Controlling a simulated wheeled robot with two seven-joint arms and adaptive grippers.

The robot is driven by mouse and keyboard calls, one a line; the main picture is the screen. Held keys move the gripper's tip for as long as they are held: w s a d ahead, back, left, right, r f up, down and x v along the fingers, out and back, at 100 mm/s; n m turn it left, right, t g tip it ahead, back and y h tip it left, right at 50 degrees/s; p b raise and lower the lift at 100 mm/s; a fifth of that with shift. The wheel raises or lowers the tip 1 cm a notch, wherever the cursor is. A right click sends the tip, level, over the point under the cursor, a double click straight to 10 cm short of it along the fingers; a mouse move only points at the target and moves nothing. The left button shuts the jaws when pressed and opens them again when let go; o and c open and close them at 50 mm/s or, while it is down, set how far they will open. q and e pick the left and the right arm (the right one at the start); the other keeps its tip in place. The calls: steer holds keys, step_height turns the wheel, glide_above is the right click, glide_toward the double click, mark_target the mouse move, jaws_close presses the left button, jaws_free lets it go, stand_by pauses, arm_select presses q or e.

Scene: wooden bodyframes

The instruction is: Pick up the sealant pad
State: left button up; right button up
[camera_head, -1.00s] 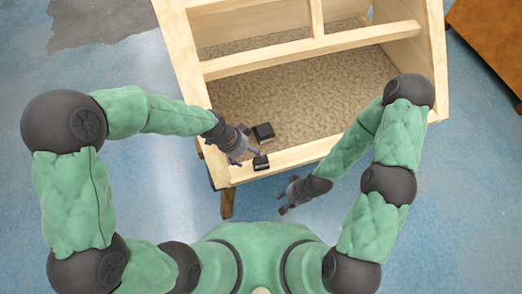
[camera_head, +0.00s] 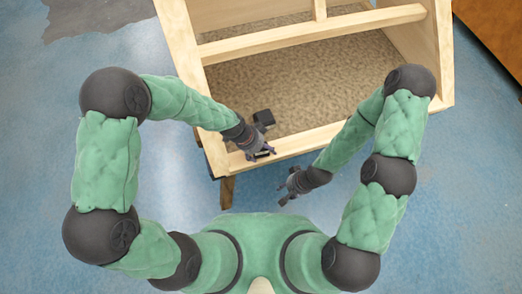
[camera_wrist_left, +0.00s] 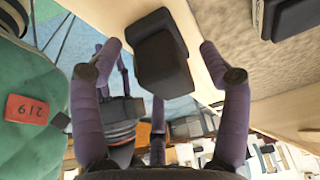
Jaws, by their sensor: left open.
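A small black block, which looks like the sealant pad (camera_wrist_left: 160,62), sits on the front wooden beam. In the left wrist view it lies between the spread fingers of my left gripper (camera_wrist_left: 161,50), with gaps on both sides. In the head view my left gripper (camera_head: 264,154) is over the front beam and mostly hides this block. The left gripper is open and empty. A second black block (camera_head: 263,117) lies on the brown panel just behind; it also shows in the left wrist view (camera_wrist_left: 293,18). My right gripper (camera_head: 288,188) hangs in front of the frame, apart from both blocks.
The wooden bodyframe (camera_head: 310,47) has raised beams around a brown speckled panel (camera_head: 310,90), which is mostly clear. A brown wooden piece of furniture (camera_head: 495,38) stands at the upper right. The blue floor (camera_head: 450,200) is open at the right.

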arm_select(q)
steer(key=c, duration=1.3)
steer(key=shift+o, duration=0.2)
step_height(320, 180, up, 10)
steer(key=p, duration=0.3)
steer(key=shift+p, duration=0.35)
